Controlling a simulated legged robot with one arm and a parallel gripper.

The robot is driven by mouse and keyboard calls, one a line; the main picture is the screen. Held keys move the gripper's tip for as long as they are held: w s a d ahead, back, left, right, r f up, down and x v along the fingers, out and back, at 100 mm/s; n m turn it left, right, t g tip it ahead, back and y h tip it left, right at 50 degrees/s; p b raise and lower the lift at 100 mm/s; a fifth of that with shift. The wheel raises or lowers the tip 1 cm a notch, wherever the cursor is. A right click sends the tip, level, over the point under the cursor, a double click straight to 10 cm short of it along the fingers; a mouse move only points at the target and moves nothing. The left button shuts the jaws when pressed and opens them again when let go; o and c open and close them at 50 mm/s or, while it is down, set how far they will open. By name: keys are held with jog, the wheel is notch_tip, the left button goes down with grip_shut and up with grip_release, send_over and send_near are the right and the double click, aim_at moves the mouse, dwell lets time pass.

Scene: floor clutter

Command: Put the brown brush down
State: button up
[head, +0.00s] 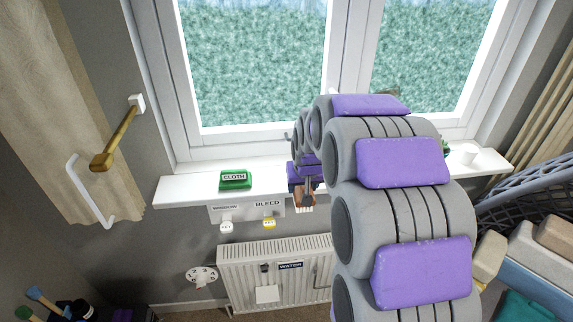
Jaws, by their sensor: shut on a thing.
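My arm reaches forward to the window. My gripper (304,188) is small in the head view, at the front edge of the white windowsill (187,187). It is shut on the brown brush (306,199), whose pale bristles point downward. The brush appears in front of the sill edge, above the radiator. I cannot tell whether it touches the sill. My arm hides part of the sill and the window behind it.
A green box labelled CLOTH (235,180) stands on the sill at left. A rail labelled WINDOW and BLEED (246,211) hangs below the sill, above a white radiator (245,268). Bare sill lies between box and gripper.

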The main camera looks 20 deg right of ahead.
jog(key=w+d, duration=0.1)
jog(key=w, duration=0.4)
jog(key=w+d+f, duration=0.1)
jog(key=w+d, duration=0.1)
jog(key=w, duration=0.2)
jog(key=w+d, duration=0.1)
jog(key=w, duration=0.4)
jog(key=shift+w+d+f, duration=0.2)
jog(key=shift+w+f, duration=0.15)
jog(key=shift+d+f, duration=0.15)
jog(key=shift+f, duration=0.3)
notch_tip(320, 180, down, 3)
jog(key=shift+r, duration=0.2)
jog(key=o, duration=1.2)
jog(key=shift+c, duration=0.2)
